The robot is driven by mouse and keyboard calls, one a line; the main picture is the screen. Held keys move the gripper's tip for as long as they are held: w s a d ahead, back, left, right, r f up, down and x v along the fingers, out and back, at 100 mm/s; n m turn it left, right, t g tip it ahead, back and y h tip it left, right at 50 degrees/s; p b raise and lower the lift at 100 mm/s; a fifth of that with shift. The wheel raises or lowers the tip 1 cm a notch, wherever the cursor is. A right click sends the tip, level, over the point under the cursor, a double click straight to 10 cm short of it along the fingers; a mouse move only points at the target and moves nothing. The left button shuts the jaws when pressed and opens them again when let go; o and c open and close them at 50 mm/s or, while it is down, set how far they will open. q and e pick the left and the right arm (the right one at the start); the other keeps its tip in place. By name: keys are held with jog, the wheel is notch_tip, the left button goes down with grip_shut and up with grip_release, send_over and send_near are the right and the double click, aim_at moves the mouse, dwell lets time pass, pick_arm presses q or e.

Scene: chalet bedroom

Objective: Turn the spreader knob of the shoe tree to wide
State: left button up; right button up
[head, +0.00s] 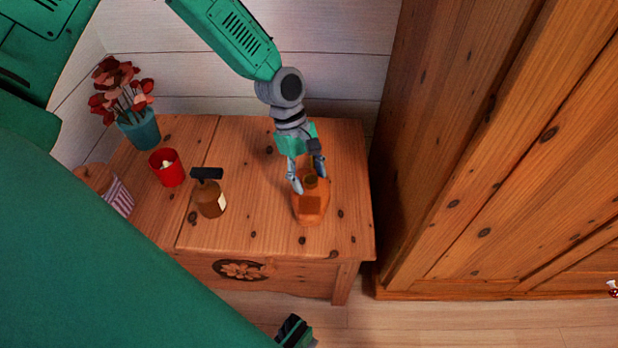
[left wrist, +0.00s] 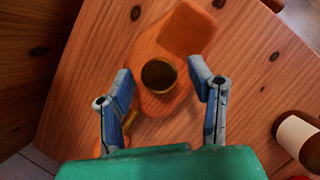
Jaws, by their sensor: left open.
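The shoe tree (head: 309,206) is an orange-brown wooden form lying on the wooden chest near its right end. Its spreader knob (left wrist: 158,75) is a round, dark brass-coloured cup shape standing up from the wood; in the head view (head: 311,181) it is partly hidden by my fingers. My left gripper (head: 308,178) is open above the shoe tree. In the left wrist view its two fingers (left wrist: 161,70) are on either side of the knob, with visible gaps and no clear contact. The knob's setting marks cannot be made out. My right gripper is not seen.
A tall wooden wardrobe (head: 480,130) stands close at right.

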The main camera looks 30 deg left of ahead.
pick_arm(q)
jog(key=shift+d, duration=0.25)
jog(key=shift+r, duration=0.1)
grip_shut()
jog(key=shift+a, duration=0.15)
